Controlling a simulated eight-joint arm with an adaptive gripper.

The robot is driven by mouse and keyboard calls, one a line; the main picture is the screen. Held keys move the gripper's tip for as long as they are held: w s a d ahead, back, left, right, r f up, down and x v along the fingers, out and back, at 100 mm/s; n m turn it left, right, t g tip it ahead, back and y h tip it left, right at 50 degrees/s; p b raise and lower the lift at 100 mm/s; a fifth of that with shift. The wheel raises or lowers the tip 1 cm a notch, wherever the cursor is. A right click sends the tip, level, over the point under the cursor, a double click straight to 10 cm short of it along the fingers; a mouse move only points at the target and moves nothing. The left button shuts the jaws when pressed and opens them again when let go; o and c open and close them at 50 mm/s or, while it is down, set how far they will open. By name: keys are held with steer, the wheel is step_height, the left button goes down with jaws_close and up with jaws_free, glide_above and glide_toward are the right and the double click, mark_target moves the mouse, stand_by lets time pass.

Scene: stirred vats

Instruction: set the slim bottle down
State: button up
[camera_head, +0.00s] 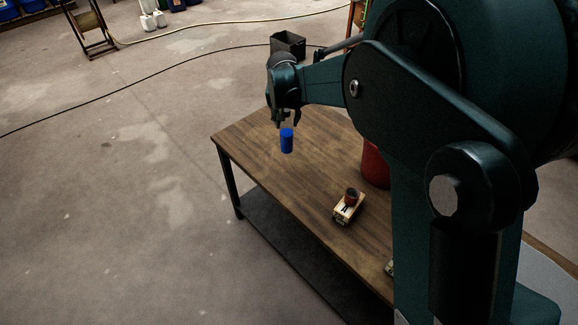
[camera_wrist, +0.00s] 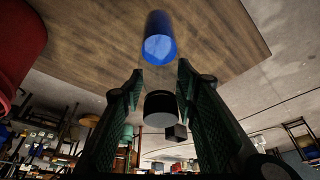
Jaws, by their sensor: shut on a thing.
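The slim bottle shows in the head view as a blue cylinder (camera_head: 287,141), upright, just below my gripper (camera_head: 281,118) over the far left part of the wooden table (camera_head: 250,148). In the wrist view its blue body (camera_wrist: 160,38) lies just beyond the fingertips, and a black cap-like piece (camera_wrist: 160,107) sits between the fingers of my gripper (camera_wrist: 159,72). The fingers are shut on the bottle at this upper end. How the black piece joins the blue body is unclear. Whether the bottle's base touches the table cannot be told.
A small cream block (camera_head: 347,209) with a dark round top stands nearer on the table. A red container (camera_head: 374,165) stands right, partly behind my arm. The tabletop around the bottle is clear. A dark open bin (camera_head: 288,46) is on the floor beyond.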

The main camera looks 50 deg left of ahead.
mark_target(287, 139)
steer(key=shift+f, duration=0.25)
steer(key=shift+f+b, duration=0.35)
steer(key=shift+f, duration=2.75)
steer(key=shift+f, duration=2)
steer(key=o, duration=1.2)
steer(key=shift+o, duration=0.3)
